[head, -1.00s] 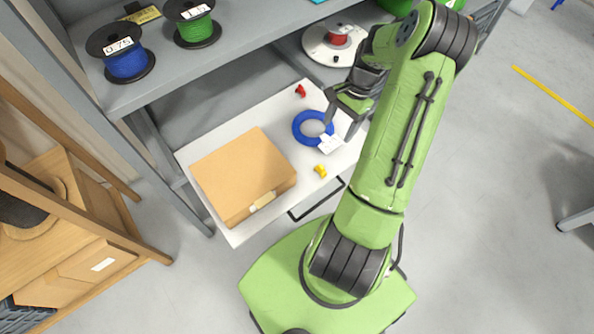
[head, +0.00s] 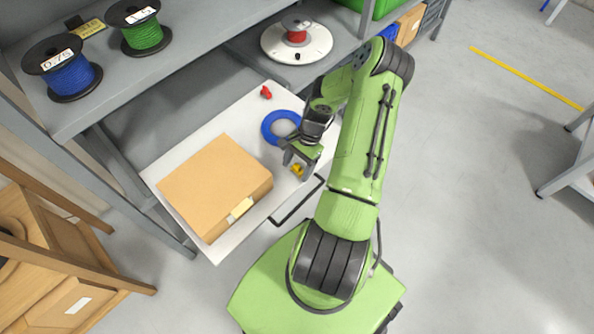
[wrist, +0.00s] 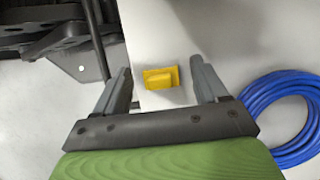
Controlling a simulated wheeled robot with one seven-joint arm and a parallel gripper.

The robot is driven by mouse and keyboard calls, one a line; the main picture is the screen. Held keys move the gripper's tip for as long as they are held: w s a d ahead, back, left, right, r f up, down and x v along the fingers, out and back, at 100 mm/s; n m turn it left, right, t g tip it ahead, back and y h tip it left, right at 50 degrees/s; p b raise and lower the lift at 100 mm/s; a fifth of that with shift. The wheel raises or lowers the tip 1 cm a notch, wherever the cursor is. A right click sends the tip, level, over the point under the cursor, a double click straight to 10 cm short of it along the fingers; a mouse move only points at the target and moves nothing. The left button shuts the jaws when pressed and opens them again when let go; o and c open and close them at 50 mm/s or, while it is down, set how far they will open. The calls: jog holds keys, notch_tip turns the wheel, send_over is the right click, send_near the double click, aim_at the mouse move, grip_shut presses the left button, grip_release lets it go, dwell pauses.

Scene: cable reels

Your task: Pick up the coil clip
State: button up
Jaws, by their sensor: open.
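A small yellow clip (head: 297,169) lies on the white drawer surface (head: 235,118); it also shows in the wrist view (wrist: 161,78). My gripper (head: 294,166) is above it, pointing down. In the wrist view my gripper (wrist: 163,72) is open, with the yellow clip between the two fingers and a gap on each side. Nothing is held. A small red piece (head: 266,92), perhaps another clip, lies at the back of the drawer. A blue cable coil (head: 268,128) lies beside my gripper, which partly hides it; the coil also shows at right in the wrist view (wrist: 252,97).
A cardboard box (head: 213,185) fills the drawer's left part. The drawer handle (head: 297,200) sticks out in front. Blue (head: 70,78) and green (head: 143,36) reels stand on the shelf above.

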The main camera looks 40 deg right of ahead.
aim_at(297, 166)
jog(key=c, duration=1.1)
notch_tip(297, 166, up, 10)
jog(key=p, duration=0.3)
jog(key=shift+p, duration=0.3)
